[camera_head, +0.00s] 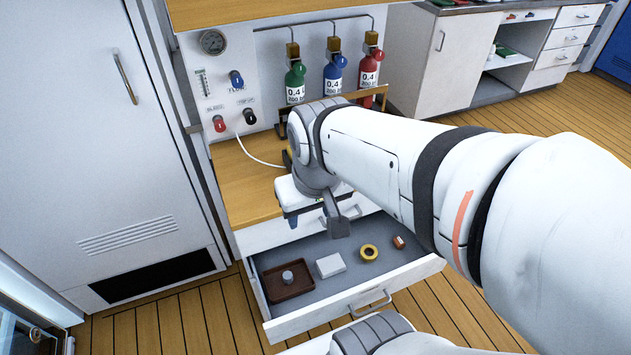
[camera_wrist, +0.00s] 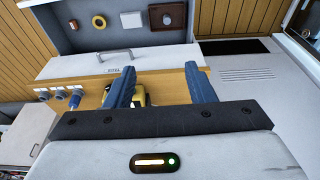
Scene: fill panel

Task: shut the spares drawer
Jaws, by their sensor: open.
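The lower drawer (camera_head: 355,291) stands pulled out under the bench, its handle (camera_head: 371,302) on the outer front. No label on it is readable. The wrist view shows part of this open drawer (camera_wrist: 128,38) at the top. My gripper (camera_wrist: 160,68) is open and empty, its blue fingers apart. In the head view it hangs at the bench's front edge, above and behind the open drawer's front, its tips partly hidden.
A closed drawer (camera_head: 275,233) sits above the open one; its handle (camera_wrist: 115,55) shows in the wrist view. Behind stand green, blue and red cylinders (camera_head: 368,75) and a gauge panel (camera_head: 215,70). A tall cabinet (camera_head: 70,130) is left. Wooden floor (camera_head: 180,320) lies in front.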

